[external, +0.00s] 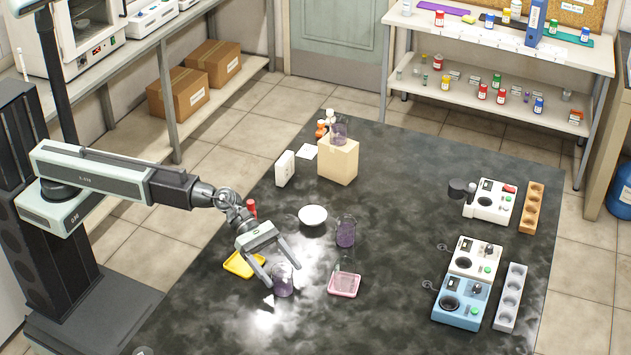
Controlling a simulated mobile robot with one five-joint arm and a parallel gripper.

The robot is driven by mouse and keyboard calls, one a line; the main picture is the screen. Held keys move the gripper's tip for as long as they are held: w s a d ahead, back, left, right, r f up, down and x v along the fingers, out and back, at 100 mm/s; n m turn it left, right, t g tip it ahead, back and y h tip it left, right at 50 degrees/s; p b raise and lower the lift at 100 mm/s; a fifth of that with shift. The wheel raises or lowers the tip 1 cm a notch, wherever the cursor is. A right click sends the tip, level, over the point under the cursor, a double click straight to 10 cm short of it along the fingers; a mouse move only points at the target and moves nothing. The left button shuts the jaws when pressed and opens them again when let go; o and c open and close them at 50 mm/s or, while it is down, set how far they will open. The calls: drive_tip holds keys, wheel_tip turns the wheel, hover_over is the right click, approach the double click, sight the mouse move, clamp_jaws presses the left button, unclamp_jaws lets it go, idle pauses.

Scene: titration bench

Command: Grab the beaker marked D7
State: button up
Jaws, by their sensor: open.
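My gripper (284,277) is open, pointing down at the dark bench. Its fingertips are on either side of a clear beaker with purple content (283,284), which stands upright on the bench; I cannot tell whether they touch it. Another beaker with purple content (346,233) stands farther back, to the right of the white bowl. A third beaker (339,133) is on top of the tan box (338,162) at the back. I cannot read the mark D7 on any beaker at this size.
A yellow tray (241,265) lies left of my gripper. A pink tray (344,287) with a small clear vessel lies to the right. A white bowl (313,215) is behind. White (474,255) and blue (461,303) devices and racks line the right side. The middle right of the bench is clear.

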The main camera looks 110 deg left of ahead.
sight(288, 286)
drive_tip(key=x, duration=0.2)
drive_tip(key=b+x, duration=0.1)
drive_tip(key=x, duration=0.2)
drive_tip(key=shift+d+r+b, duration=0.15)
drive_tip(key=shift+d+b, duration=0.15)
drive_tip(key=shift+d, duration=0.1)
drive_tip(key=shift+r, duration=0.15)
drive_tip(key=c, duration=1.5)
